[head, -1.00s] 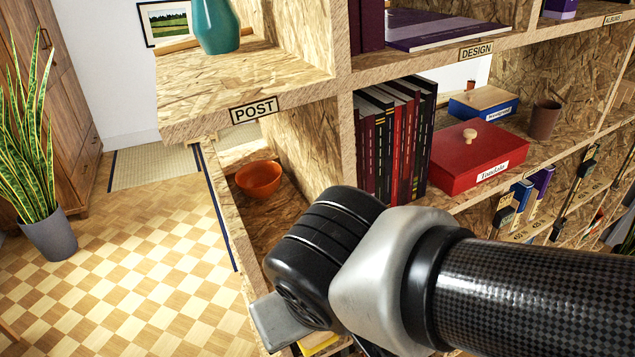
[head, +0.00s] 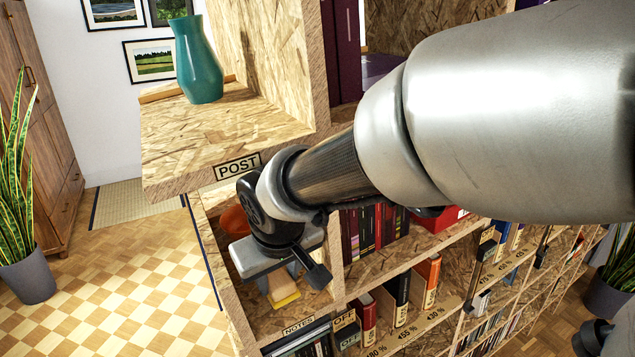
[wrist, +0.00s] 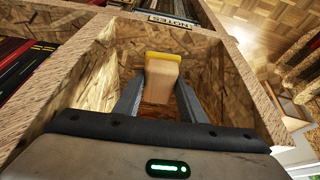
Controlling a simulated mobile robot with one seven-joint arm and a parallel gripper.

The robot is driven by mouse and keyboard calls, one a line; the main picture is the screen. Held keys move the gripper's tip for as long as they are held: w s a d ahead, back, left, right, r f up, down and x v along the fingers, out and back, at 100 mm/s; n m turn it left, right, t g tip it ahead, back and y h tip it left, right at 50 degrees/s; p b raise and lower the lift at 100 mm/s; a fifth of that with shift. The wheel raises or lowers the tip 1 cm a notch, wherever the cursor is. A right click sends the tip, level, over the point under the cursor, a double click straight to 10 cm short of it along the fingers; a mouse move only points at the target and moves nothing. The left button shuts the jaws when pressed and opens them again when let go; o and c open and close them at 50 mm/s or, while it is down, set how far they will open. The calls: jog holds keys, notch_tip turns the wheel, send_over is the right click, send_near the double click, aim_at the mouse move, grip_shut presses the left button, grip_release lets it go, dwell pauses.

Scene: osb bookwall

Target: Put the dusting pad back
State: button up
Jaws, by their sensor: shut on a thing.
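The dusting pad (head: 286,299) has a pale wooden grip and a yellow underside. My gripper (head: 280,277) is shut on its wooden grip, at the left-end compartment above the NOTES label (head: 298,327). In the wrist view the dusting pad (wrist: 163,72) sits between the two grey fingers of my gripper (wrist: 160,93), with its yellow edge away from the palm. Osb walls surround it there, and the NOTES label (wrist: 171,20) is beyond it. I cannot tell whether the pad touches the compartment floor.
An orange bowl (head: 233,221) is partly hidden behind my gripper in the same bay. A teal vase (head: 197,62) stands on the shelf above the POST label (head: 237,167).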

jog(key=shift+f+b, duration=0.35)
jog(key=shift+b, duration=0.05)
jog(key=o, duration=1.1)
jog(key=shift+r, duration=0.1)
